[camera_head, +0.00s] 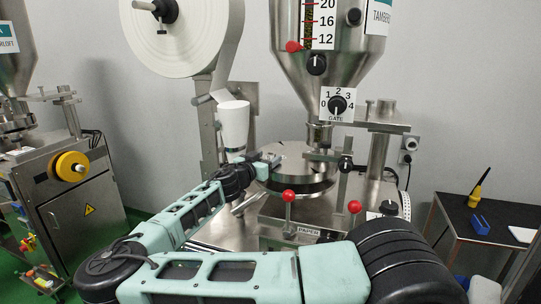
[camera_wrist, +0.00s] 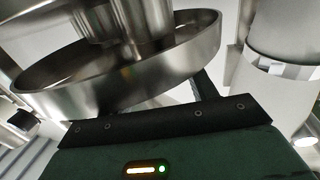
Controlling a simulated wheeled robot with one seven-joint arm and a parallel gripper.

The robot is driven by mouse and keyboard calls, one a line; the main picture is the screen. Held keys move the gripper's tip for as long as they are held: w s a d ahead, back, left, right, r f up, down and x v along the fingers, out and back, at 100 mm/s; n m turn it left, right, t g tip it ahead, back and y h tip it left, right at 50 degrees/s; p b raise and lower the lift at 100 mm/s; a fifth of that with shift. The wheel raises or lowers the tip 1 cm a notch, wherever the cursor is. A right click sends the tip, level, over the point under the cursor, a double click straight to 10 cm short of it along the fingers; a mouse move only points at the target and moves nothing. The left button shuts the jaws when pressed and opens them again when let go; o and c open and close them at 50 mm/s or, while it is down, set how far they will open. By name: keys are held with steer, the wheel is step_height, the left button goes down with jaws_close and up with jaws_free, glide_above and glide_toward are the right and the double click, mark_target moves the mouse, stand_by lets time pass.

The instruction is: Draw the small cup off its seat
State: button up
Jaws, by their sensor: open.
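I cannot make out a small cup on its seat with certainty in either view. My gripper (camera_head: 268,165) is at the left edge of the round steel turntable (camera_head: 298,184) under the hopper. It is open, and I see nothing held in it. In the wrist view a shallow steel pan (camera_wrist: 60,84) with a round column in it fills the upper left, just beyond the black gripper mount (camera_wrist: 160,122). One dark finger (camera_wrist: 205,86) shows beside the pan's right side. My gripper and wrist hide part of the turntable's left side in the head view.
The steel hopper (camera_head: 290,50) and its gate dial (camera_head: 338,104) hang above the turntable. A white tapered tube (camera_head: 234,128) and a paper roll (camera_head: 180,32) stand to the left. Red-knobbed levers (camera_head: 288,196) (camera_head: 354,207) stand in front. A dark side table (camera_head: 495,225) is at the right.

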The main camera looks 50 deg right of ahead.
steer(key=shift+d, duration=0.1)
steer(key=c, duration=1.1)
steer(key=shift+r, duration=0.1)
step_height(320, 180, up, 10)
steer(key=b, duration=0.5)
